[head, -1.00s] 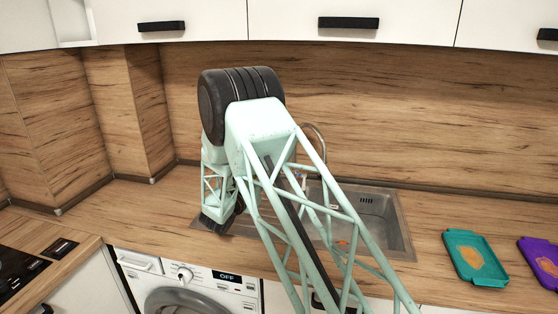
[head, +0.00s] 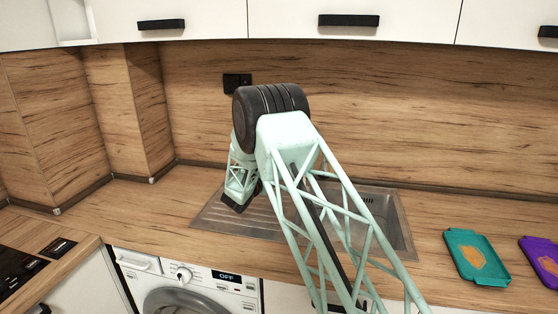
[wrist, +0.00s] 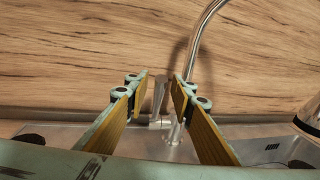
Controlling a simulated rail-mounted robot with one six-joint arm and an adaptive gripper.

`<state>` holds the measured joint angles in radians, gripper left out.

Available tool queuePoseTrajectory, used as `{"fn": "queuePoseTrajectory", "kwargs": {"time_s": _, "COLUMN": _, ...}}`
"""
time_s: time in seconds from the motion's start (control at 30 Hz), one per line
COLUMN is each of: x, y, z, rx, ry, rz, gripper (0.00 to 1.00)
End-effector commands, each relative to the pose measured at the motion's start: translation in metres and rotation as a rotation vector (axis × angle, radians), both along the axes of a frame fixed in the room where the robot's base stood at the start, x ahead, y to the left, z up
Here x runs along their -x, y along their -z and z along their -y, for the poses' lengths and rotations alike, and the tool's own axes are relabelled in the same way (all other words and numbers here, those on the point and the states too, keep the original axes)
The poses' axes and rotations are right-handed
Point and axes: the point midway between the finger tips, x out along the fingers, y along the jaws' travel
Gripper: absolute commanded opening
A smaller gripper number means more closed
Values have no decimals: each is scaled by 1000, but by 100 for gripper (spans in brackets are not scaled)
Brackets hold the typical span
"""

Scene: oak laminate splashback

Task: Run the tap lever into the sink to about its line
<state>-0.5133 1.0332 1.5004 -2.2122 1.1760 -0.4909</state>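In the wrist view, my gripper (wrist: 161,84) is open, its two yellow-sided fingers apart. A slim grey metal lever (wrist: 159,95) stands nearly upright, seen between the fingertips; I cannot tell whether either finger touches it. The tap's curved spout (wrist: 204,32) rises just right of it against the wooden splashback. The steel sink (head: 402,232) is in the head view, its middle covered by my arm. The tap and my fingers are hidden in the head view. I can make out no line mark for the lever.
A teal tray (head: 476,258) and a purple tray (head: 541,256) lie on the counter right of the sink. A washing machine (head: 190,290) is below, a hob (head: 18,268) at left. A black socket (head: 237,82) is on the splashback. The counter left of the sink is clear.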

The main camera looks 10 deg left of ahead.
Motion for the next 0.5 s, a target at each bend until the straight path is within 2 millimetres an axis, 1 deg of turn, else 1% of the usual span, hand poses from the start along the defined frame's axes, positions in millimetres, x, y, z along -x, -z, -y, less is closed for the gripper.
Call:
{"fn": "queuePoseTrajectory", "kwargs": {"time_s": 0.2, "x": -8, "y": 0, "z": 3, "rx": 0, "ry": 0, "rz": 0, "gripper": 22}}
{"fn": "queuePoseTrajectory", "kwargs": {"time_s": 0.47, "x": -8, "y": 0, "z": 3, "rx": 0, "ry": 0, "rz": 0, "gripper": 22}}
{"fn": "queuePoseTrajectory", "kwargs": {"time_s": 0.5, "x": -8, "y": 0, "z": 3, "rx": 0, "ry": 0, "rz": 0, "gripper": 21}}
